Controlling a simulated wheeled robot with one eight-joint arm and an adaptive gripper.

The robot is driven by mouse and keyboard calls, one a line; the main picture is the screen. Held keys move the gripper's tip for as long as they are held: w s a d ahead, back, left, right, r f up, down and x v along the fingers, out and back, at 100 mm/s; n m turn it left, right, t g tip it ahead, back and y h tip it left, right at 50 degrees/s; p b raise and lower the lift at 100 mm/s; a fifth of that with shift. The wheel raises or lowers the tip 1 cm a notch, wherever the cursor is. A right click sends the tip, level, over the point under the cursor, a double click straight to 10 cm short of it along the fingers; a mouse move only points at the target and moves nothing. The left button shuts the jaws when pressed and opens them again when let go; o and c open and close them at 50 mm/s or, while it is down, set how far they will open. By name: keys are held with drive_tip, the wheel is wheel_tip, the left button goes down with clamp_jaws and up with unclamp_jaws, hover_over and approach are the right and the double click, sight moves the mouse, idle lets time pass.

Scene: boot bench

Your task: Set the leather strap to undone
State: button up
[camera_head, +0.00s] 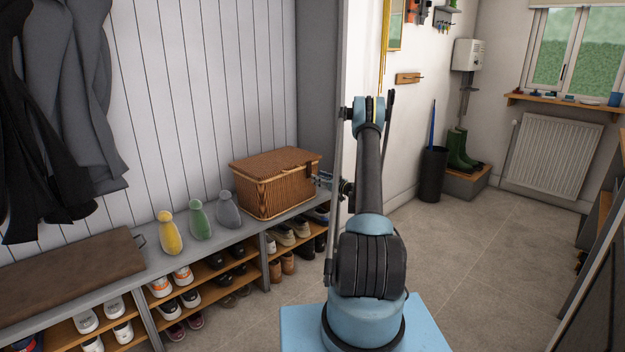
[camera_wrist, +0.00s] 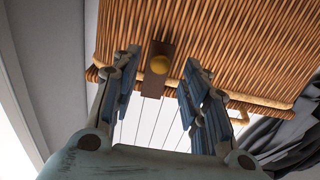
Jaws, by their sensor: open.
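The wicker basket (camera_head: 270,182) stands on the bench with its lid down. The brown leather strap (camera_wrist: 153,84) crosses the basket's edge in the wrist view, with a round brass knob (camera_wrist: 161,65) showing on it. The strap is a small dark patch (camera_head: 311,170) at the basket's right side in the head view. My gripper (camera_wrist: 159,62) is open, with one finger on each side of the strap and knob. No finger clearly touches them. In the head view the gripper (camera_head: 325,181) is small and partly hidden beside the basket.
Yellow (camera_head: 170,233), green (camera_head: 200,220) and grey (camera_head: 229,210) rounded objects stand on the bench left of the basket. Shoes fill the shelves below. Coats (camera_head: 75,90) hang at left. A wall edge (camera_head: 342,120) stands close by my arm. The floor (camera_head: 450,240) at right is clear.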

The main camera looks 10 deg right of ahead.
drive_tip(key=shift+x, duration=2.55)
drive_tip(key=shift+c, duration=0.2)
clamp_jaws()
